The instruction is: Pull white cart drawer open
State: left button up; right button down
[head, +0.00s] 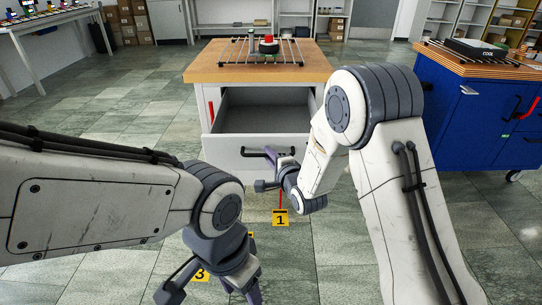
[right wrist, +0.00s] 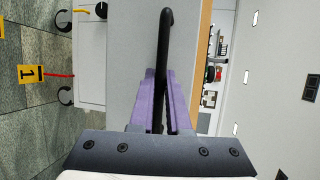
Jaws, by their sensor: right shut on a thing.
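The white cart (head: 204,105) stands ahead with a wooden top. Its drawer (head: 240,165) is pulled out toward me, and its empty inside shows. The black bar handle (head: 250,153) is on the drawer's front. My right gripper (head: 277,160) is at this handle. In the right wrist view, the purple fingers of my right gripper (right wrist: 161,98) are shut on the handle (right wrist: 164,45), one on each side, in front of the grey drawer front (right wrist: 130,40). My left gripper (head: 240,290) hangs low at the bottom of the head view, away from the cart; its fingertips are cut off.
A rack with a red-topped item (head: 268,45) sits on the cart's wooden top. A blue cart (head: 460,115) stands at the right. A table (head: 45,22) is at the far left. Yellow floor marker 1 (head: 280,218) lies below the drawer. The tiled floor to the left is clear.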

jog(key=c, duration=1.2)
grip_release()
jog(key=shift+o, duration=0.2)
jog(key=p+v, duration=0.1)
jog(key=v, duration=0.9)
jog(key=shift+s, duration=0.3)
